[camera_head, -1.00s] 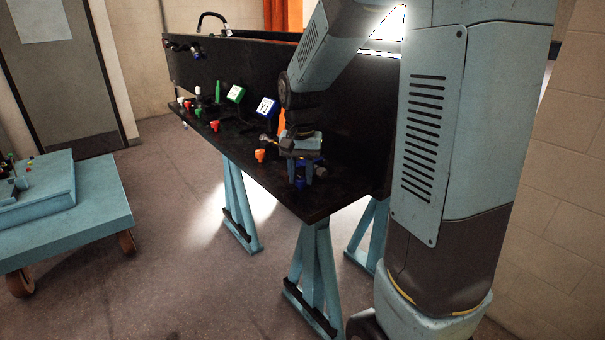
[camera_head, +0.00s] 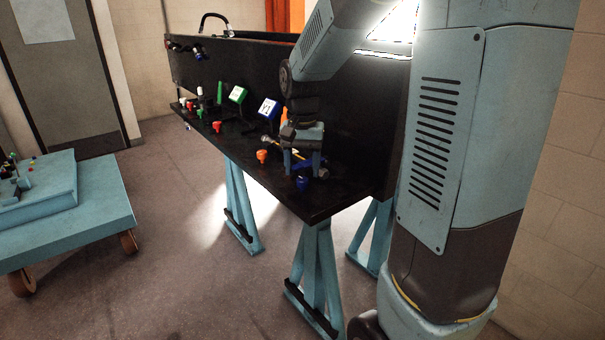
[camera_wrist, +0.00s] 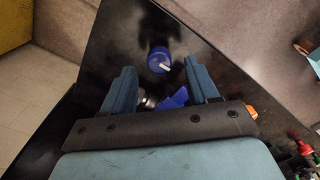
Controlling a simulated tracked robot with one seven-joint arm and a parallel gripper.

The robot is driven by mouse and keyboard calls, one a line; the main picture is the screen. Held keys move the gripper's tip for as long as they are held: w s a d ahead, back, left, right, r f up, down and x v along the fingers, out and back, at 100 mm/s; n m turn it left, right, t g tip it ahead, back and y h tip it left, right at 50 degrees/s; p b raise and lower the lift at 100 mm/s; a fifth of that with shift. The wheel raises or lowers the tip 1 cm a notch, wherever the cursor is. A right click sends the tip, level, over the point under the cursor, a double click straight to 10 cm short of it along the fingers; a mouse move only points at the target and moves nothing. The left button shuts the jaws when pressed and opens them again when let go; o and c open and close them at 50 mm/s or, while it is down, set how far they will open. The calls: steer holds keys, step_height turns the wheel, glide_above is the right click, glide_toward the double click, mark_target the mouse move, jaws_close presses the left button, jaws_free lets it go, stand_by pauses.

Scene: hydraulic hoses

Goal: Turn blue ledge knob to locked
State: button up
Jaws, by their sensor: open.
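The blue knob (camera_wrist: 159,60) with a white pointer mark stands on the black ledge (camera_wrist: 120,40), ahead of and between my fingertips in the wrist view. In the head view the blue knob (camera_head: 303,183) is near the front end of the ledge. My gripper (camera_wrist: 160,82) is open, with its two blue fingers apart and nothing held between them. It also shows in the head view (camera_head: 303,172), pointing down just above the knob. Another blue part (camera_wrist: 173,100) with a metal fitting lies between the fingers' bases, partly hidden by my gripper.
Orange knob (camera_head: 262,156), red knob (camera_head: 217,126) and several other fittings stand farther along the ledge. A black upright panel (camera_head: 350,120) rises behind. A blue-tagged box (camera_head: 269,109) and green-framed box (camera_head: 238,94) stand near it. A blue cart (camera_head: 70,220) is at left.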

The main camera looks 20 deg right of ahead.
mark_target(302, 179)
step_height(302, 179, up, 11)
stand_by(0.4)
stand_by(0.4)
steer(key=s+f+n+t, duration=0.1)
steer(key=s+n+t, duration=0.4)
steer(key=s, duration=1.4)
steer(key=shift+s+d+f+n+t, duration=0.15)
steer(key=shift+s+d+n+t, duration=0.15)
